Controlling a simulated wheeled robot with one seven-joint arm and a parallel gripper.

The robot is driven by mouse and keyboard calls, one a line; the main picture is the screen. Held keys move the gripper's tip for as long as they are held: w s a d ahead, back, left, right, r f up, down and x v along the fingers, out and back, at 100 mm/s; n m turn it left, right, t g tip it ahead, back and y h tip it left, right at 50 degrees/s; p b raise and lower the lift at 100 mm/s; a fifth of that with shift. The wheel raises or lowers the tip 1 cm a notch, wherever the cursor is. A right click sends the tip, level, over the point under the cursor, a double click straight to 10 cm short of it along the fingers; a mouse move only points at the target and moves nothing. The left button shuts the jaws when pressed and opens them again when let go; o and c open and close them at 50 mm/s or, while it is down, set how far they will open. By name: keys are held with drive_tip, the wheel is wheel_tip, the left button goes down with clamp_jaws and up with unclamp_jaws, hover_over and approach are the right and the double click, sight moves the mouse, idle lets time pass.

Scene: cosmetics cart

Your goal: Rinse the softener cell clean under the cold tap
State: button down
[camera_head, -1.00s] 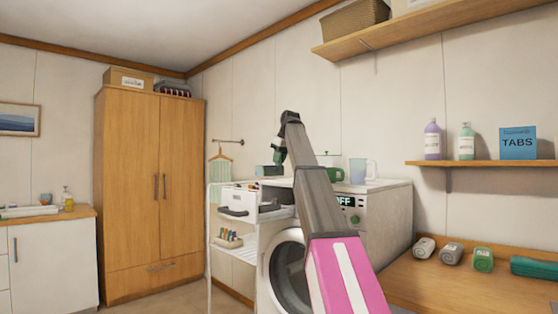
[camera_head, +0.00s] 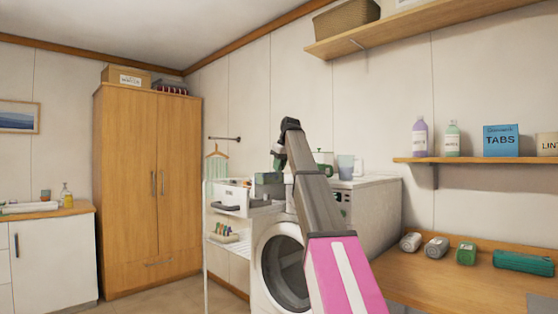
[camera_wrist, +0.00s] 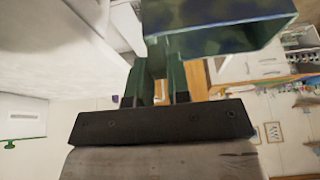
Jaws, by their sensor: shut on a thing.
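The softener cell (camera_wrist: 215,32) is a box-shaped, dark green-blue piece with blotchy stains in the wrist view. My gripper (camera_wrist: 165,85) has its green fingers shut on it. In the head view the cell (camera_head: 268,180) shows as a small grey-green block just below my gripper (camera_head: 279,160). It is in front of the washing machine top, near a white drawer-like box (camera_head: 233,200) with a dark handle. I cannot tell whether it touches anything below. At the far left, a white basin-like shape (camera_head: 28,207) lies on a counter; no tap is clear there.
The washing machine (camera_head: 370,225) stands behind my arm, with a jug (camera_head: 346,166) on top. A white cart (camera_head: 226,250) is left of it. A wooden bench (camera_head: 425,285) with several containers is at right. Floor shows between wardrobe (camera_head: 150,190) and cart.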

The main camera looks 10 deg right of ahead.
drive_tip(key=s+f+m+h, duration=0.1)
drive_tip(key=s+f, duration=0.6)
drive_tip(key=f, duration=1.5)
drive_tip(key=s+f+m, duration=0.3)
drive_tip(key=s+f, duration=0.4)
drive_tip(key=f, duration=1.4)
drive_tip(key=s+f+m+h, duration=0.1)
drive_tip(key=s+f, duration=0.6)
drive_tip(key=f, duration=1.5)
drive_tip(key=shift+f+m+t+h, duration=0.3)
drive_tip(key=shift+f+m+t, duration=0.1)
drive_tip(key=shift+m, duration=0.5)
drive_tip(key=shift+s, duration=0.1)
